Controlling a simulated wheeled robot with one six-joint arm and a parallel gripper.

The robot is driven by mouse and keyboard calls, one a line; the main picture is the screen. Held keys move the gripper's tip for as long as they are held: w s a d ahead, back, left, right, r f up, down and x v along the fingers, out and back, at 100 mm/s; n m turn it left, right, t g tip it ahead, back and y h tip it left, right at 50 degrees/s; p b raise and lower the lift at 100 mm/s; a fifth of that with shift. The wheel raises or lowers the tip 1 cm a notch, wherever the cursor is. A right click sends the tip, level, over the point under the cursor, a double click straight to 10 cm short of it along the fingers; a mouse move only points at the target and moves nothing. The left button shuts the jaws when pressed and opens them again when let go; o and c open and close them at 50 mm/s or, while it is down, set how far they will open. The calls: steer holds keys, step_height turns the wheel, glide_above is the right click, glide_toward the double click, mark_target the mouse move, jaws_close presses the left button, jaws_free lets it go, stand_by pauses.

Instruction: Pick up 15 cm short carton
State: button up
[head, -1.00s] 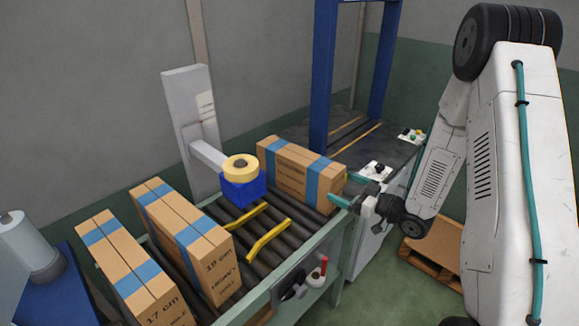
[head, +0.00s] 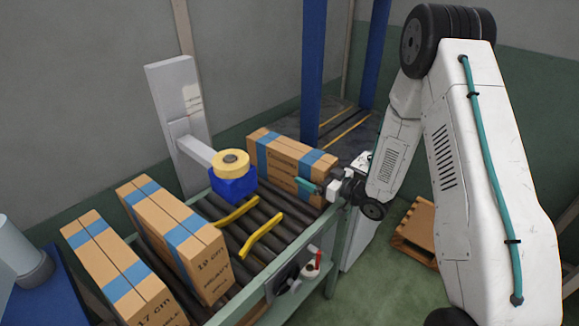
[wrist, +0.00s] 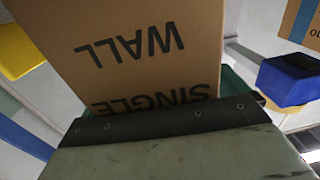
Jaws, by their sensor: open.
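A brown carton with blue bands (head: 290,163) stands at the far end of the roller conveyor. Its size label cannot be read in the head view. My gripper (head: 318,184) is open at this carton's right end, with one teal finger in front of the near long side; the other finger is hidden. In the wrist view a carton face (wrist: 135,45) reads "SINGLE WALL" upside down, close up. A dark finger bar (wrist: 165,122) crosses in front of its lower part. I cannot tell whether they touch.
A 19 cm carton (head: 175,238) and a 17 cm carton (head: 125,270) stand at the near left. A blue block with a yellow roll (head: 232,180) hangs over the rollers on a grey post. Yellow guide bars (head: 262,236) lie on the conveyor. A wooden pallet (head: 415,233) is on the floor.

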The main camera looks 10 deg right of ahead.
steer(key=c, duration=1.4)
steer(key=shift+c, duration=0.6)
steer(key=shift+d+r, duration=0.1)
steer(key=shift+r, duration=0.05)
